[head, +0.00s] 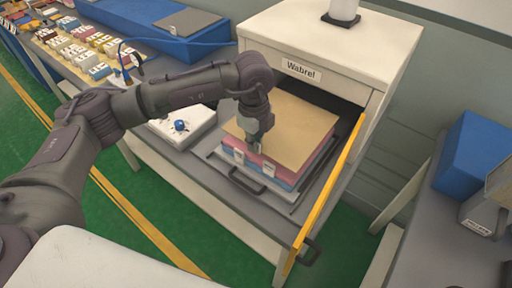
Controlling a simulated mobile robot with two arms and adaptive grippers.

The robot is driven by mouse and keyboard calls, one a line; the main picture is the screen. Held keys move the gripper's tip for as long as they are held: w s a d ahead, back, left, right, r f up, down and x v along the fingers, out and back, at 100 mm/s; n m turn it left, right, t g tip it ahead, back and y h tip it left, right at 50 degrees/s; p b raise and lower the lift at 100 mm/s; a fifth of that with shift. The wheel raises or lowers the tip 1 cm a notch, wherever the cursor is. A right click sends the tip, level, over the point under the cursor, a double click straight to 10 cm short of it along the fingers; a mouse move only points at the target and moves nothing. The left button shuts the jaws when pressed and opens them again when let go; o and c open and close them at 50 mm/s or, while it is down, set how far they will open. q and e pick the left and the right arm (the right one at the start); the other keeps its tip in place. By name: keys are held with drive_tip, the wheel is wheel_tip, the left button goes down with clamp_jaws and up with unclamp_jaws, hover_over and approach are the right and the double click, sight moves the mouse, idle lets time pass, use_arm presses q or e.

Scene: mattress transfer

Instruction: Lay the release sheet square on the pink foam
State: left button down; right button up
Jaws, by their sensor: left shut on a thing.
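The release sheet (291,122) is a flat tan square lying over the top of the pink foam (275,172). Its edges run roughly in line with the foam, and a pink band shows below its front and right edges. Whether the sheet lies flat everywhere is hard to tell. The foam rests on a blue layer (285,185). My left gripper (256,148) points down at the sheet's front-left edge and is shut on it, hiding part of that edge. My right gripper is not in view.
The stack sits on a grey tray (247,186) with handles, in front of and partly inside the white Wabrel cabinet (330,38). A yellow door (325,200) stands open on the right. A white box with a blue knob (181,126) stands left of the stack.

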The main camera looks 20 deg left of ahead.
sight(255, 160)
use_arm(q)
drive_tip(key=shift+w+f, duration=0.1)
drive_tip(key=shift+f, duration=0.15)
wheel_tip(255, 160, down, 3)
drive_tip(key=shift+f+p, duration=0.1)
drive_tip(key=shift+p, duration=0.7)
drive_tip(key=shift+f, duration=0.25)
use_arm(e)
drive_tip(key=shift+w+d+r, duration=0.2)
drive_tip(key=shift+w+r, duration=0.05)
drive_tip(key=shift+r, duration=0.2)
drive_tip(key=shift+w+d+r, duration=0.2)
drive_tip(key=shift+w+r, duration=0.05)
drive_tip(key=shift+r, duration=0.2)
use_arm(q)
drive_tip(key=c, duration=1.7)
unclamp_jaws()
drive_tip(key=shift+f, duration=0.15)
drive_tip(key=o, duration=0.4)
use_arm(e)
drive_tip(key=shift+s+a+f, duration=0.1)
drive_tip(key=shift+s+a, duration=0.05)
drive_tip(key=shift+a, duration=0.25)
